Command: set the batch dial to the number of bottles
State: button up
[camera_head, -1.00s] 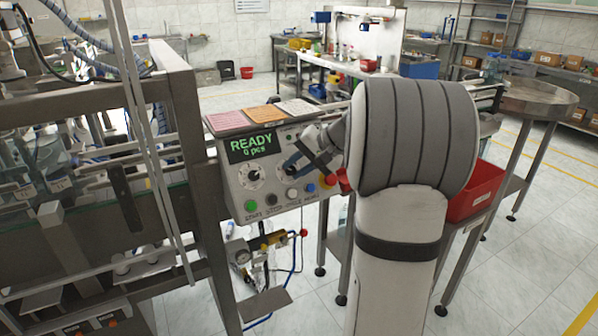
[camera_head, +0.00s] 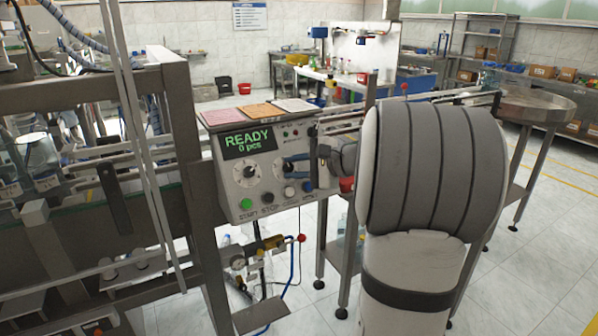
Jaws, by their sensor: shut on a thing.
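The control panel (camera_head: 234,203) faces me with two dials, a left dial (camera_head: 245,174) and a right dial (camera_head: 286,168). Its display (camera_head: 250,142) reads READY in green, with a small pcs count below; the digit looks like 0 but is blurred. My gripper (camera_head: 291,162) reaches in from the right. Its dark blue fingers are shut on the right dial, which they partly cover. The dial's pointer and scale are too small to read. Clear bottles (camera_head: 38,152) stand on the machine at the far left, partly hidden behind its frame; their number is unclear.
Below the dials are a green button (camera_head: 246,204), a black button (camera_head: 268,198) and a white button (camera_head: 289,191). Coloured cards (camera_head: 257,112) lie on top of the panel. Metal posts and rails stand left of it. A round steel table (camera_head: 535,105) stands at the right.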

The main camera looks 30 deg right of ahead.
jog(key=shift+m+t, duration=0.3)
jog(key=shift+m, duration=0.3)
jog(key=o, duration=1)
jog(key=v, duration=0.7)
jog(key=shift+s+d, duration=0.15)
jog(key=shift+s, duration=0.2)
jog(key=shift+r, duration=0.1)
